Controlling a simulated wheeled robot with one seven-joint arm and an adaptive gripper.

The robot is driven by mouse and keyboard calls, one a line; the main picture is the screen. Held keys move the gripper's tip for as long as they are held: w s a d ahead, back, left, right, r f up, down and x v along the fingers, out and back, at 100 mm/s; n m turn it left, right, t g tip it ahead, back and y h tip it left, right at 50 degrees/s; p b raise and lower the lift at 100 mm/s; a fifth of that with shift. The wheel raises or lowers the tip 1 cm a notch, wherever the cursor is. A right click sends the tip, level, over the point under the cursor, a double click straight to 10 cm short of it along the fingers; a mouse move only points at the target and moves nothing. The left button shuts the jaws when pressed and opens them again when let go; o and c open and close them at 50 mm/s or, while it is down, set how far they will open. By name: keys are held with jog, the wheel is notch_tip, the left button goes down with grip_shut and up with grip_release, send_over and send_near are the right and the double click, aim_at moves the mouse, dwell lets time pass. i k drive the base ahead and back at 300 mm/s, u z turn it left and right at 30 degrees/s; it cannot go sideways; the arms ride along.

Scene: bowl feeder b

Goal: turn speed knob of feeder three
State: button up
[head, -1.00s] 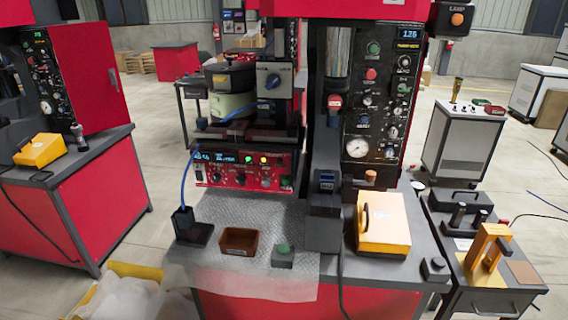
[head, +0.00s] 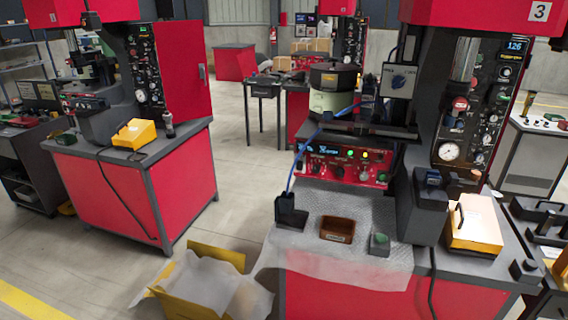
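The machine on the right has a "3" on its red top sign (head: 540,12). A bowl feeder with a pale green body (head: 333,101) and a dark top stands at its left. A red control panel (head: 343,165) with lit displays, green and yellow lights and several dark knobs sits below the feeder. The labels are too small to tell which knob sets speed. My gripper is not in view.
The bench holds a brown tray (head: 337,229), a green-button box (head: 379,244), a dark stand with a blue cable (head: 291,212) and a yellow case (head: 474,224). An open carton (head: 203,285) lies on the floor at front.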

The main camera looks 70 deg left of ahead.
aim_at(317, 168)
jog(key=z, duration=0.1)
jog(key=k, duration=0.55)
jog(key=u, duration=2)
